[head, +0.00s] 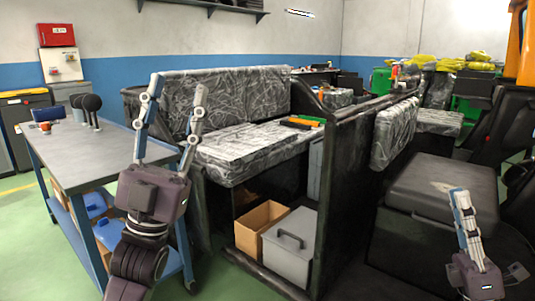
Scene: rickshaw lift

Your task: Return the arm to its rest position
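My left gripper (177,88) is raised in front of the blue-framed work cart and the rickshaw's wrapped bench. Its two fingers point up and stand wide apart, with nothing between them. My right gripper (463,193) is low at the bottom right, in front of the dark seat block. Its fingers point up and overlap from this side, so I cannot tell their gap. No held object shows in it.
The work cart (75,158) stands at the left. The plastic-wrapped rickshaw bench (250,148) fills the middle, with an orange-and-green item (303,122) on it. A cardboard box (259,222) and a grey case (291,250) sit below. Green floor (25,225) is open at far left.

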